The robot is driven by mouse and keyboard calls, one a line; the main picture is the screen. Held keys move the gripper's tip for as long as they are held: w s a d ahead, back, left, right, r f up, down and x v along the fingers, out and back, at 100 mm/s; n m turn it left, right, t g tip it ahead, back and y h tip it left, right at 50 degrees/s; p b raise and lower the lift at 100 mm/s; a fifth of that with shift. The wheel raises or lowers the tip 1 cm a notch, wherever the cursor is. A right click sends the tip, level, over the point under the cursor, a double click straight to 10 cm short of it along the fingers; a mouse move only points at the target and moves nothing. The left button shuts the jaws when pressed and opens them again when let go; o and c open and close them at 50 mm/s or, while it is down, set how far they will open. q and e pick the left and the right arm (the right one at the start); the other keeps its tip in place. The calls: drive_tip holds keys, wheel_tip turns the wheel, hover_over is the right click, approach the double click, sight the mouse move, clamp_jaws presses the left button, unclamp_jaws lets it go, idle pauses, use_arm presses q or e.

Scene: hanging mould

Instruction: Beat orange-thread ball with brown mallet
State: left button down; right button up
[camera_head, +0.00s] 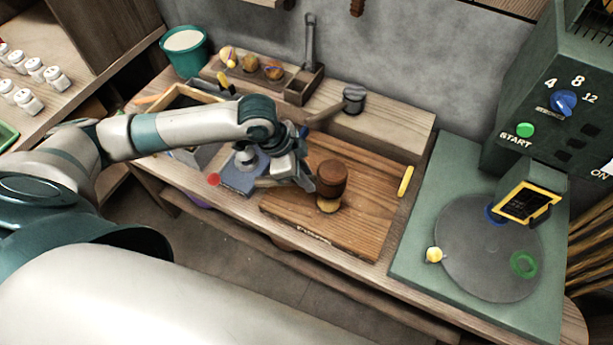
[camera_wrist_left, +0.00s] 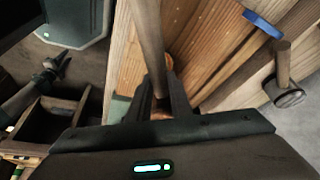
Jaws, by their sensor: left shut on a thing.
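The brown mallet's dark cylindrical head (camera_head: 331,178) stands over the wooden board in the head view. A small yellowish ball (camera_head: 328,205) shows just below the head on the board. I cannot tell whether they touch, nor make out the ball's thread colour. My left gripper (camera_head: 306,181) is at the left side of the mallet, shut on it. In the left wrist view the fingers (camera_wrist_left: 158,98) close around a wooden shaft (camera_wrist_left: 148,40) that runs up the picture. The far side of the ball is hidden. My right gripper is out of view.
Several balls, including one (camera_head: 273,70), sit in a rack at the back. A grey-headed mallet (camera_head: 354,98) lies behind the board (camera_head: 370,215). A blue pad (camera_head: 240,180) is left of it, a yellow stick (camera_head: 405,181) right. A green machine (camera_head: 425,240) stands further right.

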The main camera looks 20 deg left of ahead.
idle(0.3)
use_arm(q)
wheel_tip(320, 180, down, 4)
drive_tip(key=b, duration=0.2)
wheel_tip(320, 180, up, 4)
drive_tip(key=p, duration=0.5)
drive_tip(key=shift+r+p, duration=0.15)
drive_tip(key=shift+p, duration=0.25)
drive_tip(key=p, duration=0.3)
idle(0.9)
